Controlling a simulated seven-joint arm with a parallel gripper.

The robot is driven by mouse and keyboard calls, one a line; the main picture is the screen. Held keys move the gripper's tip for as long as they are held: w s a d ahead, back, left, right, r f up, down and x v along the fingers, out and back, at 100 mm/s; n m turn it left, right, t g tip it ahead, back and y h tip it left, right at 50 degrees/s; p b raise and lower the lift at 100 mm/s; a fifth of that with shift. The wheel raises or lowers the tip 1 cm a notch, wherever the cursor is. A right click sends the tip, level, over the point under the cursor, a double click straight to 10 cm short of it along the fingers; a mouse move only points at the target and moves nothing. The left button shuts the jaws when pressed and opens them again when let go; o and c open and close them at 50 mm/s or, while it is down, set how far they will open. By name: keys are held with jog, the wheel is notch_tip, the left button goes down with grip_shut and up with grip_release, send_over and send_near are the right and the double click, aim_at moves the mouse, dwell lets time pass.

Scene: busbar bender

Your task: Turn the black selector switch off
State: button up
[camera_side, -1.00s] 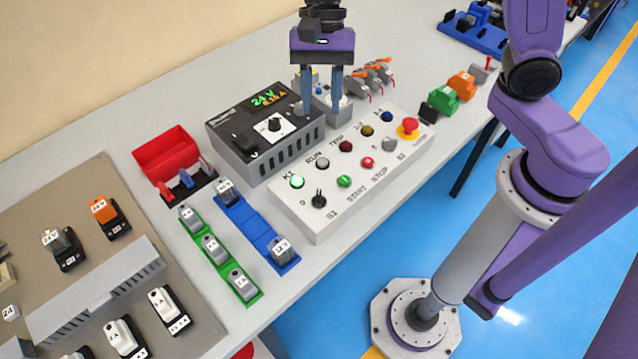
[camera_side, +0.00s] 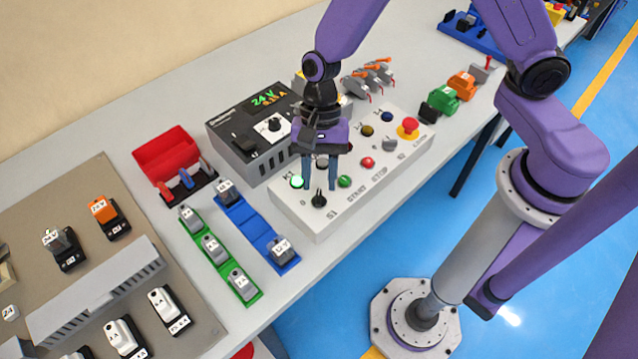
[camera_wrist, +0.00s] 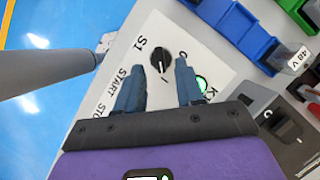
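The black selector switch (camera_side: 319,200), labelled S1, sits at the front left corner of the white control box (camera_side: 345,215). In the wrist view the round black knob (camera_wrist: 160,62) shows beyond my fingertips, with a pale pointer line on it toward the "I" mark. My gripper (camera_side: 320,187) hangs over the switch with its fingers apart. In the wrist view my gripper (camera_wrist: 157,80) is open and empty, one finger on each side of the knob's near edge. Whether the fingers touch the knob I cannot tell. The K1 lamp (camera_side: 296,181) glows green.
The green START button (camera_side: 345,181) and red STOP button (camera_side: 368,162) are close by on the box. The power supply (camera_side: 250,145) reading 24 V stands behind. Blue (camera_side: 262,235) and green (camera_side: 220,255) rails with modules lie to the left.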

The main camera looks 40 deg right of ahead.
aim_at(319, 198)
jog(key=shift+x, duration=1.25)
grip_shut()
